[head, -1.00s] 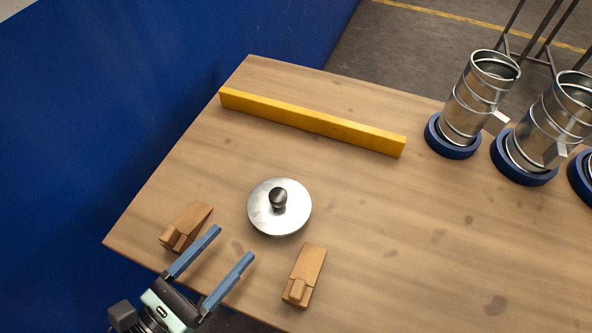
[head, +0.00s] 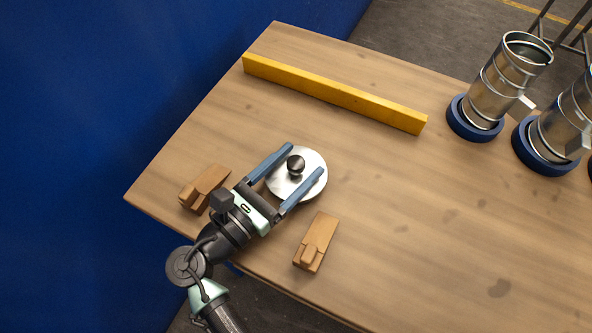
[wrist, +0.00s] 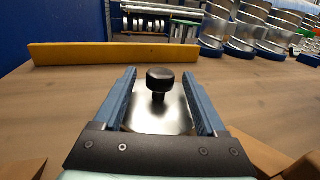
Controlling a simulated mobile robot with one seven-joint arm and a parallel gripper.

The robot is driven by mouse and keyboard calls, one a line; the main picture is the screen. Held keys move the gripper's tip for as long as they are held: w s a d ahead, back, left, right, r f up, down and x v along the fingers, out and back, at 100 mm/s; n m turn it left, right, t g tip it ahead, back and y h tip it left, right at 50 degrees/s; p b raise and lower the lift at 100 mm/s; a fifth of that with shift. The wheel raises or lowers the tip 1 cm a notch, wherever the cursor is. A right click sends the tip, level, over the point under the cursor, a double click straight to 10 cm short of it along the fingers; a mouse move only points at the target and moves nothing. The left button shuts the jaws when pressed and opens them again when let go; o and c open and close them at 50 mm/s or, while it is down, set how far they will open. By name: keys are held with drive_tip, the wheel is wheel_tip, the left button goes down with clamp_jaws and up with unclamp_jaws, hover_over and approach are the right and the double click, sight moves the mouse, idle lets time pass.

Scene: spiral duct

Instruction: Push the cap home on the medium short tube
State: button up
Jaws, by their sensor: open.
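The cap (head: 312,163) is a round shiny metal disc with a black knob (head: 295,165) on top, lying flat on the table. My gripper (head: 307,161) is open, its two blue fingers reaching over the cap on either side of the knob without touching it. In the wrist view the knob (wrist: 160,79) stands between the fingers, with the cap's bright surface (wrist: 160,115) below. Metal spiral tubes stand in blue rings at the right; the nearer whole one is a tube (head: 494,85) with a side tab. I cannot tell which is the medium short tube.
A yellow bar (head: 335,94) lies along the far side of the wooden table (head: 420,230). Wooden blocks sit left (head: 204,187) and right (head: 316,242) of my gripper. A blue wall (head: 90,100) rises at the left. The table's middle right is clear.

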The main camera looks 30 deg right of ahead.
clamp_jaws()
idle(0.4)
